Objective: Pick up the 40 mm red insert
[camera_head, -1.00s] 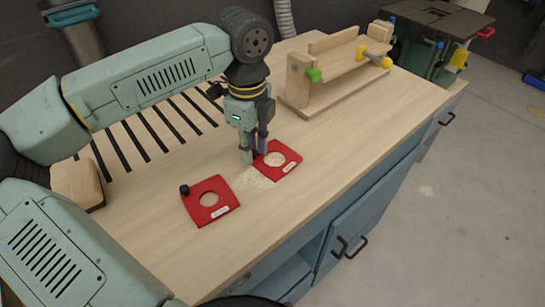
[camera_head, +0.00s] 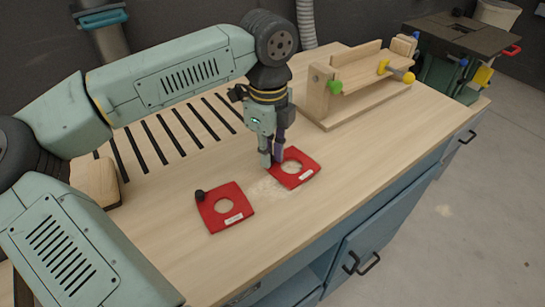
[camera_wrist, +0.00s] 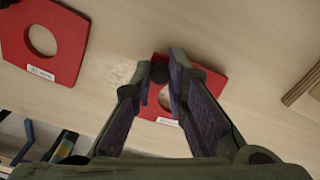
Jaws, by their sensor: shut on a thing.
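Two flat red inserts with round holes are on the wooden bench. The farther one (camera_head: 307,166) lies under my gripper (camera_head: 271,161) in the head view. In the wrist view, my gripper (camera_wrist: 161,82) is shut on the black knob (camera_wrist: 165,97) of this insert (camera_wrist: 211,85), whose hole and label are partly hidden by the fingers. The nearer insert (camera_head: 238,199) has a black knob at its far left corner and stands apart from my gripper. It also shows in the wrist view (camera_wrist: 66,38), cut by the frame edge. I cannot read the size labels surely.
A wooden fixture (camera_head: 350,98) with green and yellow knobs stands behind to the right. Dark slots (camera_head: 168,130) run across the bench at the left, beside a wooden block (camera_head: 97,183). Pale dust lies between the inserts. The bench right of the inserts is clear.

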